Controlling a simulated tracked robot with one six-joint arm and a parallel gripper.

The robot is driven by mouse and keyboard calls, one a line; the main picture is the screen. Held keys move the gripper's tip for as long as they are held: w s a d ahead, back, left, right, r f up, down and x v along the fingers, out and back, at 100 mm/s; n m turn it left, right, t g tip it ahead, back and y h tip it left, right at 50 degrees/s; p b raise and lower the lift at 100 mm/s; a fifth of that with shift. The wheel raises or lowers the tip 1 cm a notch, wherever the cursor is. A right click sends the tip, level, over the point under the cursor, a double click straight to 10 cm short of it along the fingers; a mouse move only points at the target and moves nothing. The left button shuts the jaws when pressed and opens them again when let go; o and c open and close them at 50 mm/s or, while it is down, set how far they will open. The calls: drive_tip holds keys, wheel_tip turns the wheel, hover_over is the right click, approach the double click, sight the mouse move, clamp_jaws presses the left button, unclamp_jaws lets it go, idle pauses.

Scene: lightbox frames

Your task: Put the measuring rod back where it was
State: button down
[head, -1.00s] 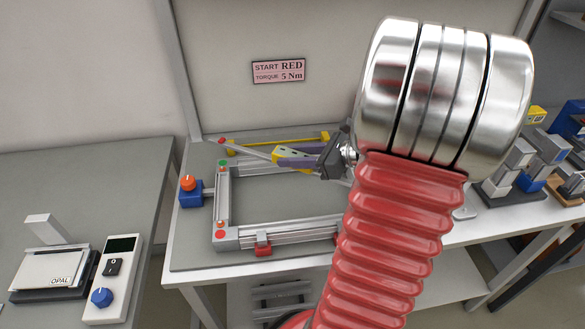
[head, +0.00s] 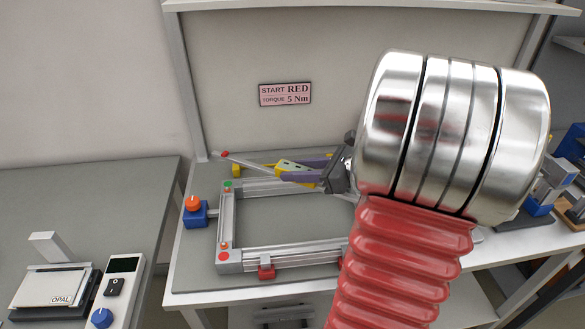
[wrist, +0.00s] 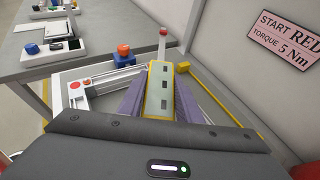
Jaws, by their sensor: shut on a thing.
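The measuring rod (head: 250,161) is a thin pale rod with a red tip and a yellow, pale-faced body. My gripper (head: 305,170) is shut on that body, with a purple finger on each side. In the wrist view the rod (wrist: 159,88) points away from my gripper (wrist: 158,95), its red tip farthest off. It lies over the back of the bench, near a yellow end block (wrist: 183,67) and a thin yellow strip along the back. The block also shows in the head view (head: 237,171). I cannot tell the height of the rod above the strip.
A metal frame (head: 226,215) with coloured dots lies on the bench in front of the rod. A blue box with an orange knob (head: 193,204) stands at its left. A sign (head: 285,94) hangs on the back panel. Blue and grey blocks stand at the right.

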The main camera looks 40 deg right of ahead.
sight(257, 168)
drive_tip(key=w+a, duration=0.1)
drive_tip(key=w, duration=0.2)
drive_tip(key=w+a+r, duration=0.1)
drive_tip(key=w+a, duration=0.1)
drive_tip(key=w, duration=0.1)
drive_tip(key=w+a, duration=0.2)
drive_tip(key=w, duration=0.2)
drive_tip(key=shift+r, duration=0.15)
drive_tip(key=w+a, duration=0.6)
drive_tip(key=a, duration=0.5)
drive_tip(key=w+a+r+m+h, duration=0.1)
drive_tip(key=w+a, duration=0.6)
drive_tip(key=a, duration=0.4)
drive_tip(key=shift+w+r, duration=0.2)
drive_tip(key=shift+w, duration=0.1)
drive_tip(key=shift+a+t, duration=0.1)
drive_tip(key=shift+t, duration=0.2)
